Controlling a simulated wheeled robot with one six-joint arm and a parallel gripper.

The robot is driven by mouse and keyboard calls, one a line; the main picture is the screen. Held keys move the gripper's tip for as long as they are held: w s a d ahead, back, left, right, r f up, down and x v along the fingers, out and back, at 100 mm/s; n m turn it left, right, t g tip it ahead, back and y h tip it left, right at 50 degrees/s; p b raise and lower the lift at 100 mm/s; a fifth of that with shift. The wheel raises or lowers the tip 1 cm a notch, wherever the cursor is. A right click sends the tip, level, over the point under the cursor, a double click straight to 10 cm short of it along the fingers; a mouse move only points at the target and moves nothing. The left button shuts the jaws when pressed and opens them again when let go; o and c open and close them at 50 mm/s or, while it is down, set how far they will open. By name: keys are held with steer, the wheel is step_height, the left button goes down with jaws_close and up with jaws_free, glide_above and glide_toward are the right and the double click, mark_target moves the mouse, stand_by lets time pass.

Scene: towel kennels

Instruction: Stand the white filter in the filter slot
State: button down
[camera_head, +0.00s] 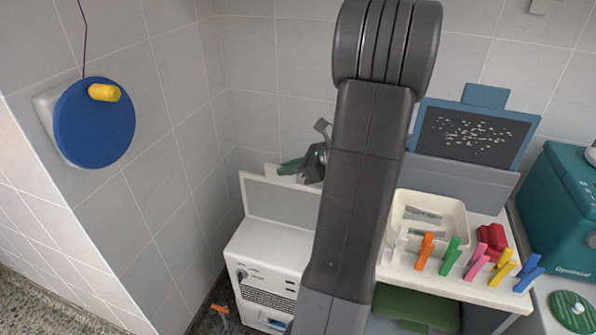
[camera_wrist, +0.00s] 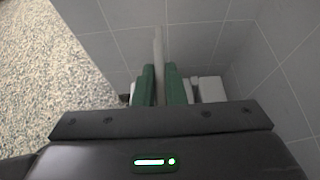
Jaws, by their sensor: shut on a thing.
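My gripper (camera_head: 295,166) is beyond the raised back panel of the white machine, partly hidden behind my own arm. In the wrist view its two green fingers (camera_wrist: 161,76) are shut on a thin white plate, which looks like the white filter (camera_wrist: 158,45), seen edge-on and standing up past the fingertips. In the head view a white edge of the filter (camera_head: 272,172) shows beside the green fingers. I cannot make out the filter slot for certain; my arm hides the middle of the scene.
The white machine (camera_head: 262,258) has a raised grey panel with a white frame (camera_head: 283,207). A blue-framed dark screen with pale specks (camera_head: 468,137) leans at the back right. A white tray (camera_head: 455,222), coloured pegs (camera_head: 476,261) and a teal box (camera_head: 562,205) stand at right.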

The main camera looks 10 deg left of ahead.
steer(key=w+d+f, duration=0.1)
steer(key=w+f, duration=0.1)
steer(key=w, duration=0.7)
steer(key=shift+w+d+f+p, duration=0.3)
steer(key=shift+d+f, duration=0.1)
steer(key=shift+b, duration=0.45)
steer(key=shift+f, duration=0.15)
stand_by(0.4)
steer(key=shift+f+b, duration=1.35)
steer(key=shift+f, duration=0.1)
